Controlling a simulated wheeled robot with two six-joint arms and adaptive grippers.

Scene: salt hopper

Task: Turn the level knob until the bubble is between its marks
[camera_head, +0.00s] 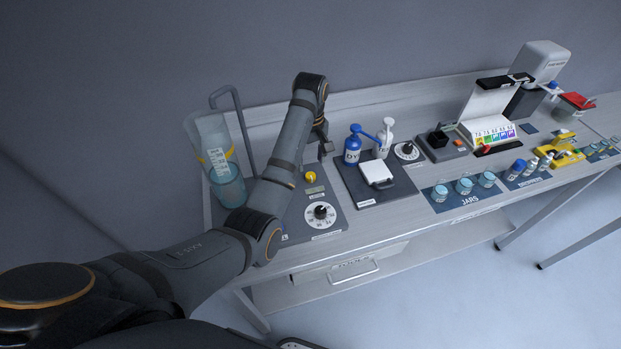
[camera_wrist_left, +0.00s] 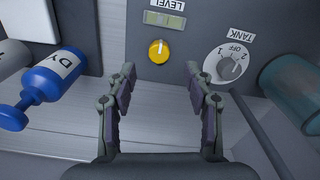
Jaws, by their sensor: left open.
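The yellow level knob (camera_wrist_left: 158,51) is on a grey panel beside a LEVEL label. It also shows in the head view (camera_head: 310,176). The greenish level vial (camera_wrist_left: 164,19) lies beside the knob, and shows small in the head view (camera_head: 314,190). The bubble's place against the marks is too small to tell. My left gripper (camera_wrist_left: 160,88) is open, with its two fingers apart and nothing between them. The knob appears beyond the fingertips, between them sideways, and untouched. In the head view the left gripper (camera_head: 325,142) hangs over the bench behind the panel. My right gripper is not in view.
A TANK dial (camera_wrist_left: 229,63) sits beside the knob, near a clear bluish cylinder (camera_wrist_left: 295,88). A white dial (camera_head: 320,213) is at the panel's front. A blue DY bottle (camera_head: 352,144) and a tray with a white scale (camera_head: 377,173) stand to the right.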

